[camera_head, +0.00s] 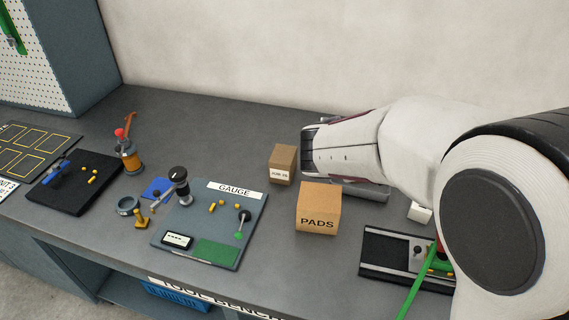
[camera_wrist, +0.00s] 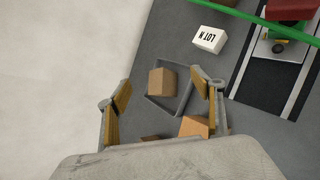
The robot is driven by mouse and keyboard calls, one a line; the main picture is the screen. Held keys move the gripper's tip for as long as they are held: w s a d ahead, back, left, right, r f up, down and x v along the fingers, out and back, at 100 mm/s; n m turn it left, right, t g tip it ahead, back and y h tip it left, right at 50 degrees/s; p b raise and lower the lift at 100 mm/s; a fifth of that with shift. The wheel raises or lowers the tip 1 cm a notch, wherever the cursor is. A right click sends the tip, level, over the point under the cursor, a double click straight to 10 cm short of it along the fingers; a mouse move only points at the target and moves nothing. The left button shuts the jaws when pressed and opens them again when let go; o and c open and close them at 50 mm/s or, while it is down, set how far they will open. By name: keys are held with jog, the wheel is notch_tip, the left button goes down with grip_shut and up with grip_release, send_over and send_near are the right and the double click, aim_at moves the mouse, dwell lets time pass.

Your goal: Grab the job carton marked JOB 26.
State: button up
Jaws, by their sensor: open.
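A small brown carton (camera_head: 282,165) with a white label stands on the bench in the head view; the label is too small to read surely. A brown carton top at the lower edge of the wrist view (camera_wrist: 150,138) is probably the same one. Another plain brown carton (camera_wrist: 162,82) sits in a shallow grey tray (camera_wrist: 181,108) in the wrist view; no label shows, and my arm hides it in the head view. My gripper (camera_wrist: 161,84) is open and empty, its tan-padded fingers on either side of the tray carton in the picture, seemingly above it.
A larger carton marked PADS (camera_head: 318,208) stands near the labelled carton and shows near the right finger (camera_wrist: 195,126). A white LOT box (camera_wrist: 210,39) and a black fixture (camera_head: 385,262) lie to the right. The gauge board (camera_head: 212,250) is left; the wall (camera_head: 330,50) is behind.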

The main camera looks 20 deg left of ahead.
jog(key=w+a+f+n+t+y, duration=0.15)
jog(key=a+f+n, duration=0.25)
jog(key=a, duration=0.4)
jog(key=w+a+f+n+t+y, duration=0.1)
jog(key=w+a+f+n, duration=0.25)
jog(key=a, duration=0.45)
jog(key=n+y, duration=0.2)
jog(key=n, duration=0.2)
send_over(279, 168)
jog(key=s+d, duration=0.2)
jog(key=s, duration=0.1)
notch_tip(279, 168, down, 4)
jog(key=shift+n+t+y, duration=0.35)
jog(key=shift+n+t, duration=0.1)
jog(key=shift+n, duration=0.5)
jog(key=f, duration=0.1)
jog(key=a+f, duration=0.1)
jog(key=f, duration=0.1)
jog(key=shift+w+a+f, duration=0.1)
jog(key=shift+a+f, duration=0.25)
jog(key=shift+a+f+n, duration=0.15)
jog(key=shift+f+n, duration=0.15)
jog(key=shift+f, duration=0.2)
jog(key=shift+w, duration=0.1)
jog(key=shift+x, duration=1.25)
jog(key=shift+w, duration=0.1)
jog(key=shift+x, duration=2.5)
